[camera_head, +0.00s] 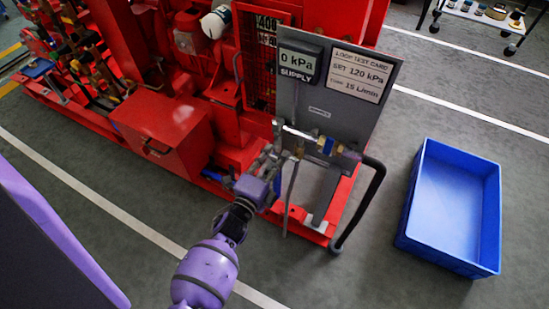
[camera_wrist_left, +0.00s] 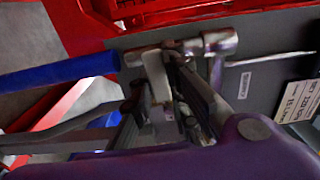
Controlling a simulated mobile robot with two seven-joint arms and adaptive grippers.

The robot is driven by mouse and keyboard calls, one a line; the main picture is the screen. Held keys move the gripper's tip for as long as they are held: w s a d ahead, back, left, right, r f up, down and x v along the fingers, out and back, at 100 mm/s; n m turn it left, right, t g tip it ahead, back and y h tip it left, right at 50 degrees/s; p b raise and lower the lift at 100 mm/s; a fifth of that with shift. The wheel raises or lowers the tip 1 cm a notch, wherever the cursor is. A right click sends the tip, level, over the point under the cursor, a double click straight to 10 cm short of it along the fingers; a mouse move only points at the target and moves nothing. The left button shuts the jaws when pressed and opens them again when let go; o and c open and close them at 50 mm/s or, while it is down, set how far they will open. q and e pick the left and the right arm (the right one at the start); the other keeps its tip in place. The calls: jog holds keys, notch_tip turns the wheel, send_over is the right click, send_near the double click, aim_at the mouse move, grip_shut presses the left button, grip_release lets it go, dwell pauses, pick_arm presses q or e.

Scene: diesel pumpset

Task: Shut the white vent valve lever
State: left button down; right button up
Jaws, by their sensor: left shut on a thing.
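My left gripper (camera_head: 272,157) reaches up from below to the silver pipe fittings (camera_head: 300,134) on the front of the grey panel (camera_head: 335,110). In the left wrist view its fingers (camera_wrist_left: 165,85) are closed around a pale, flat strip, which looks like the white vent valve lever (camera_wrist_left: 157,75), just below the metal pipe (camera_wrist_left: 215,43). The fingers hide most of the lever, so its exact angle cannot be told. In the head view the lever cannot be made out behind the gripper. My right gripper is not in view.
A supply display (camera_head: 298,63) reading 0 kPa and a test card (camera_head: 360,74) are on the panel. A black hose (camera_head: 371,205) curves down to its right. A blue crate (camera_head: 455,205) stands on the floor at right. The red pumpset (camera_head: 165,130) fills the upper left.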

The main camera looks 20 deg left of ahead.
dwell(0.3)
pick_arm(q)
jog(key=c, duration=1.7)
grip_release()
jog(key=s, duration=1.2)
jog(key=shift+a, duration=0.15)
